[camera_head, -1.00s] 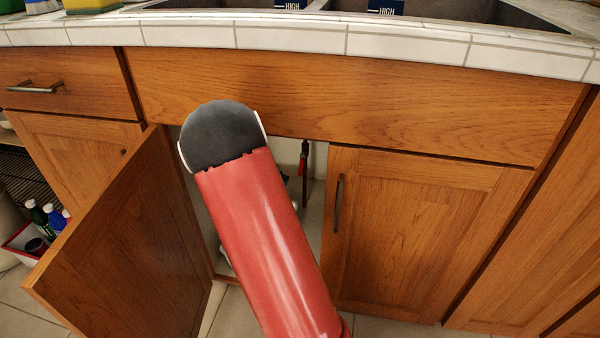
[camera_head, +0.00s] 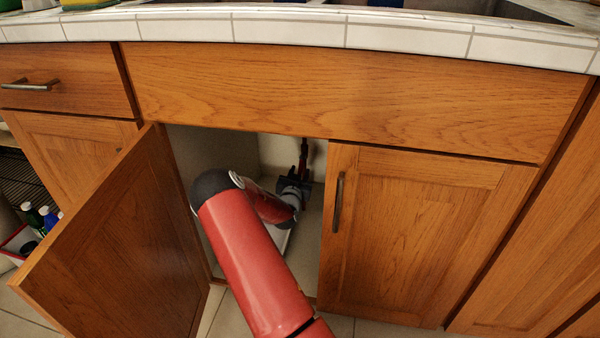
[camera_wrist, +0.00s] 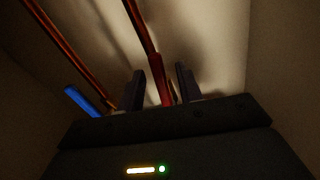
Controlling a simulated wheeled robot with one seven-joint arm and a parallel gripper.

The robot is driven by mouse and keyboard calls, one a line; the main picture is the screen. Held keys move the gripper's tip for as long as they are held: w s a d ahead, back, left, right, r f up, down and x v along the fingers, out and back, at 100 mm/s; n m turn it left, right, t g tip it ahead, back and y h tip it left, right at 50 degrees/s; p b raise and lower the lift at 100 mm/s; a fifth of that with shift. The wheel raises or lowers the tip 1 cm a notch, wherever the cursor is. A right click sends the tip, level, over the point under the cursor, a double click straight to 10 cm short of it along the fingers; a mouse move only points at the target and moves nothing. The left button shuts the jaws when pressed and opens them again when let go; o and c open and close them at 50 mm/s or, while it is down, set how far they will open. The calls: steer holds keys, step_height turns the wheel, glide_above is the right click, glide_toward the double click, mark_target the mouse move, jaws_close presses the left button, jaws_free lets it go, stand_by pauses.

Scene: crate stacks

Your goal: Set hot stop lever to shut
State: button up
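The red hot stop lever (camera_wrist: 164,92) hangs at the end of a copper pipe in the wrist view, between the two dark fingers of my gripper (camera_wrist: 161,78). The fingers are apart, with a gap visible on each side of the lever; I cannot tell how deep it sits between them. In the head view, a thin red piece (camera_head: 304,150), apparently the same lever, shows at the back of the cabinet, just above my gripper (camera_head: 300,178). A blue lever (camera_wrist: 82,101) is left of the fingers in the wrist view. The valve bodies are hidden.
The left cabinet door (camera_head: 120,240) stands open and the right door (camera_head: 425,230) is shut. My arm passes through the opening between them, under the wooden front panel (camera_head: 340,95). A second copper pipe (camera_wrist: 70,55) runs down left of the red lever.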

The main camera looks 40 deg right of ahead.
steer(key=shift+w+d, duration=0.45)
steer(key=shift+d, duration=0.15)
jaws_close()
